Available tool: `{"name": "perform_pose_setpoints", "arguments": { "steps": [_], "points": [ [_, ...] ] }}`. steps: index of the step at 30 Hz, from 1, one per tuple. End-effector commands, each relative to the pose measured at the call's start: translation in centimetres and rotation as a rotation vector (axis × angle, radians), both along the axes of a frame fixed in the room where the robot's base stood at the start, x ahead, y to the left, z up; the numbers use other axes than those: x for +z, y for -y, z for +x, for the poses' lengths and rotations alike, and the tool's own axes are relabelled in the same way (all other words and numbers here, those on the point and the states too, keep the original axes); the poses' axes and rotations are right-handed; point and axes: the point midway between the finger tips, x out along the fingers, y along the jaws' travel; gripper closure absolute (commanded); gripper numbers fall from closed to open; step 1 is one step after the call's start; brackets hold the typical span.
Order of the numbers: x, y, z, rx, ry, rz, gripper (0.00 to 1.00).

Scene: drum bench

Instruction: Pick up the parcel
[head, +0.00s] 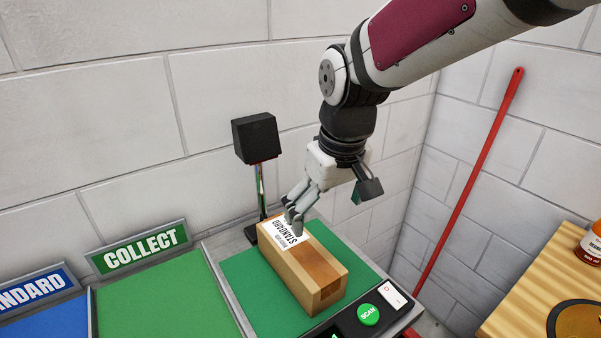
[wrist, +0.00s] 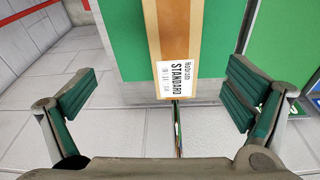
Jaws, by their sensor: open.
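The parcel (head: 310,266) is a brown cardboard box with a white label reading STANDARD on its top. It lies on the green pad (head: 238,279) of the scan station. In the wrist view the parcel (wrist: 173,32) shows at the top middle, with its label toward me. My gripper (head: 294,218) is above the labelled far end of the parcel in the head view and hides a little of it. In the wrist view its two fingers (wrist: 160,98) are wide apart, with nothing held between them. I cannot tell whether a fingertip touches the box.
A black scanner head (head: 256,137) stands on a post behind the pad. A green SCAN button (head: 368,314) is at the front right. The green COLLECT bay (head: 165,300) and blue STANDARD bay (head: 45,318) are at left. A wooden table (head: 535,290) is at right.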

Motion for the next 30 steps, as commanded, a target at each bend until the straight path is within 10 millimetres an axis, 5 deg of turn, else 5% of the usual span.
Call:
{"name": "perform_pose_setpoints", "arguments": {
  "steps": [9, 24, 30],
  "points": [
    [-3.7, -4.2, 2.3, 0.094, -0.046, -0.004, 0.03],
    [-11.1, -4.9, 3.3, 0.099, -0.049, -0.004, 0.03],
    [-12.4, -5.0, 3.5, 0.098, -0.048, -0.004, 0.03]
  ]
}}
